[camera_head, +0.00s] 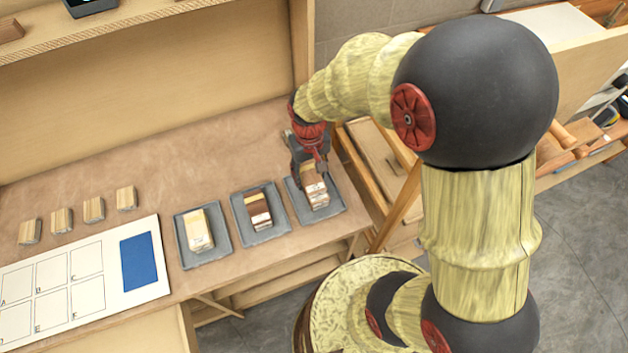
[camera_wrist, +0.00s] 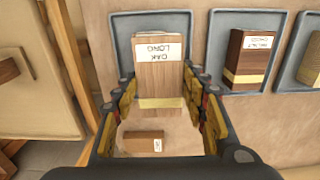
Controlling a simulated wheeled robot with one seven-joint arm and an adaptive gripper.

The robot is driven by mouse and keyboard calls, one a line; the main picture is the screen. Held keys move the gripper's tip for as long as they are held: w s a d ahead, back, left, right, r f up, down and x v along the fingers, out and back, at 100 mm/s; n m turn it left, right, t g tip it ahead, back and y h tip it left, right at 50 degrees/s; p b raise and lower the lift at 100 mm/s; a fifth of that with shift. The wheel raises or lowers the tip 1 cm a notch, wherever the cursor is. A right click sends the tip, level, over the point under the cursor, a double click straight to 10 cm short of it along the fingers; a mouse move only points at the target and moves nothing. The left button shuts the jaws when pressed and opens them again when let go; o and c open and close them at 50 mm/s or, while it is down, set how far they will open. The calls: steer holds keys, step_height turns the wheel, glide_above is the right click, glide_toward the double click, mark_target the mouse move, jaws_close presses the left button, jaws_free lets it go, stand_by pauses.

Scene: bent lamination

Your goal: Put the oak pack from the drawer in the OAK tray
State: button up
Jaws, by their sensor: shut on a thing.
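My gripper (camera_head: 314,163) is at the rightmost grey tray (camera_head: 335,205) in the head view, pointing down. In the wrist view its fingers (camera_wrist: 160,85) stand on both sides of a brown wood pack (camera_wrist: 160,78) with a pale band and a white label that seems to start with OAK. The gripper is shut on this pack. The pack also shows under the gripper in the head view (camera_head: 316,192), within the tray's outline. The tray (camera_wrist: 200,22) shows behind it in the wrist view. I cannot tell whether the pack touches the tray floor.
A small brown block (camera_wrist: 143,142) with a white label shows between the fingers. To the left stand a middle tray (camera_head: 245,232) with a dark pack and another tray (camera_head: 188,258) with a pale pack. Several small blocks (camera_head: 62,221) and a white board (camera_head: 75,285) lie further left.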

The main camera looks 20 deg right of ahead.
mark_target(314, 181)
steer(key=shift+w+d+f, duration=0.1)
steer(key=shift+d+f, duration=0.5)
steer(key=shift+f, duration=0.15)
steer(key=shift+w+d+f+b, duration=0.15)
steer(key=shift+f+b, duration=0.25)
steer(key=shift+f, duration=1.2)
steer(key=shift+f, duration=0.1)
steer(key=shift+f, duration=0.15)
steer(key=o, duration=1.2)
steer(key=shift+o, duration=0.5)
